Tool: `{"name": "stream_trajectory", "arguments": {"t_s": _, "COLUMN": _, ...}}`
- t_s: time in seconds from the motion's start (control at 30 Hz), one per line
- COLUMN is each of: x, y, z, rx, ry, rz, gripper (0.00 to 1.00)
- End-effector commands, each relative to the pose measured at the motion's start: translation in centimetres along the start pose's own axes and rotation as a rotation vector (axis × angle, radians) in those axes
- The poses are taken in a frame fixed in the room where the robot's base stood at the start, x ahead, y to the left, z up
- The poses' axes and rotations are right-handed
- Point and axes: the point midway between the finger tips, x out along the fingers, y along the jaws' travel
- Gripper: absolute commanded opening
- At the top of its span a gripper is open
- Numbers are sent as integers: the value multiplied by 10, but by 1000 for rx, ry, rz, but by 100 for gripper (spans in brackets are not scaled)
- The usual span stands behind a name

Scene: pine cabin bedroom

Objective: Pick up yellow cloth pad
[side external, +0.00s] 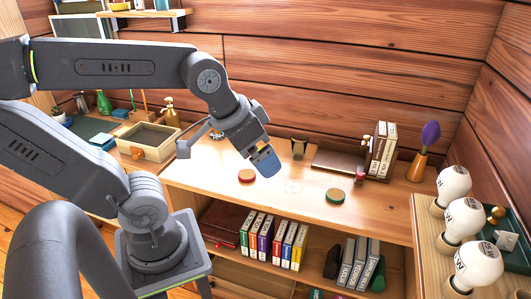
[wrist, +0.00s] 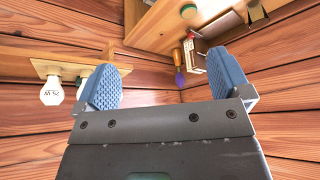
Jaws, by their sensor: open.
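I cannot clearly make out a yellow cloth pad in either view. A small yellow patch shows beside my gripper (side external: 265,161) in the side external view, but I cannot tell what it is. My gripper is above the desk (side external: 290,210), its blue fingers pointing down and to the right. In the wrist view my gripper (wrist: 167,80) has its two blue pads wide apart with nothing between them. Below it on the desk lies a round disc with a red edge (side external: 247,176). A round disc with a green edge (side external: 336,196) lies farther right.
An open wooden box (side external: 148,141) stands left of the desk. Upright books (side external: 381,150) and a vase with a purple top (side external: 420,155) stand at the back right. Several white bulbs (side external: 464,222) stand at the right. Books (side external: 265,238) fill the shelf below.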

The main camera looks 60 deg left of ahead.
Motion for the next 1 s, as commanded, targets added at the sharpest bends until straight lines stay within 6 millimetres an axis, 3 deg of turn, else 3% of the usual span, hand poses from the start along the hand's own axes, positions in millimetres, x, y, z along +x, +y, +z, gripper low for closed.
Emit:
{"name": "stream_trajectory", "arguments": {"t_s": 0.27, "x": 35, "y": -65, "z": -89, "rx": -193, "ry": -95, "rz": -88, "gripper": 96}}
{"name": "stream_trajectory", "arguments": {"t_s": 0.5, "x": 95, "y": -162, "z": -144, "rx": -381, "ry": -176, "rz": -155, "gripper": 96}}
{"name": "stream_trajectory", "arguments": {"t_s": 0.67, "x": 145, "y": -241, "z": -154, "rx": -509, "ry": -228, "rz": -191, "gripper": 96}}
{"name": "stream_trajectory", "arguments": {"t_s": 0.8, "x": 189, "y": -308, "z": -143, "rx": -613, "ry": -269, "rz": -215, "gripper": 96}}
{"name": "stream_trajectory", "arguments": {"t_s": 0.9, "x": 214, "y": -345, "z": -130, "rx": -671, "ry": -290, "rz": -227, "gripper": 96}}
{"name": "stream_trajectory", "arguments": {"t_s": 1.0, "x": 231, "y": -369, "z": -119, "rx": -709, "ry": -304, "rz": -234, "gripper": 96}}
